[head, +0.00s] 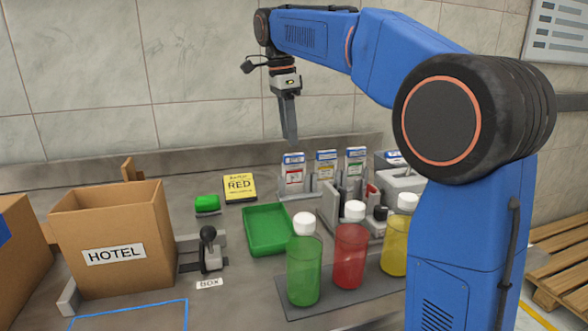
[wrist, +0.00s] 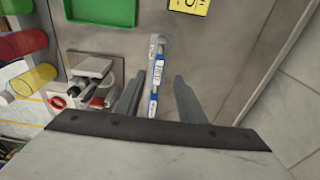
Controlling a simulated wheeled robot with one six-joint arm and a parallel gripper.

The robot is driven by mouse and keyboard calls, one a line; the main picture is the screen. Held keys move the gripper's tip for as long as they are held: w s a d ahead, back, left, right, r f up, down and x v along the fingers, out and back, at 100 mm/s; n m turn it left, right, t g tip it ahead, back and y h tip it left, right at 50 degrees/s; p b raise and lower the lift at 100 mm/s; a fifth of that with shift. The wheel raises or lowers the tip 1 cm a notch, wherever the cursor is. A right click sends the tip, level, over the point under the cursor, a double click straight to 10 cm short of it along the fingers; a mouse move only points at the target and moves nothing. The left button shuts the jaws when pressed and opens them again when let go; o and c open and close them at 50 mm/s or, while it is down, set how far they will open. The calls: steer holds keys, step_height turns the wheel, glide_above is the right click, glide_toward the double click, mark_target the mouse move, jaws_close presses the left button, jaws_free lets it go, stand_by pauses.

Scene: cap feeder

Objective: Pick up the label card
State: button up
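My gripper (head: 291,138) points down above the row, nearest the red-marked card. In the wrist view my gripper (wrist: 157,80) has its two fingers apart, with the thin row of cards (wrist: 153,88) seen from above between them. Nothing is held. The lower ends of the cards are partly hidden in the rack.
Green, red and yellow bottles (head: 350,255) with white caps stand in front. A grey tool stand (head: 328,208) is close before the cards; the wall is behind.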

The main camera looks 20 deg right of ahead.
mark_target(294, 154)
steer(key=shift+s+d+f, duration=0.1)
steer(key=shift+d+f, duration=0.1)
steer(key=shift+f, duration=1)
steer(key=shift+d+f, duration=0.2)
steer(key=shift+f, duration=1.05)
steer(key=shift+s+d+f, duration=0.1)
steer(key=shift+d+f, duration=0.1)
steer(key=shift+f, duration=1)
jaws_close()
